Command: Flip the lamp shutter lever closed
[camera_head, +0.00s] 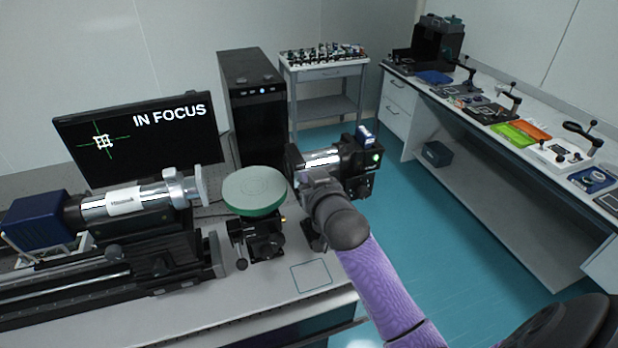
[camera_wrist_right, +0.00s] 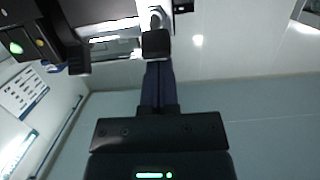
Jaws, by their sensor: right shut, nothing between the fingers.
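The lamp (camera_head: 359,168) is a black housing with a silver barrel and a lit green light, at the right end of the near table. My right gripper (camera_head: 316,184) is at the barrel side of the lamp, and my arm covers part of the lamp's front. In the right wrist view the gripper (camera_wrist_right: 156,43) is shut and empty, with its fingertips beside the silver barrel. The lamp (camera_wrist_right: 30,25) fills the upper left there, with green and yellow lights. I cannot clearly make out the shutter lever or whether the fingers touch it. My left gripper is out of view.
A green disc (camera_head: 254,191) stands on a black stage left of my gripper. A silver-barrelled instrument (camera_head: 125,203) lies further left. A monitor (camera_head: 140,137) reads "IN FOCUS". An outlined square (camera_head: 311,276) marks clear tabletop. A long bench (camera_head: 470,120) stands right.

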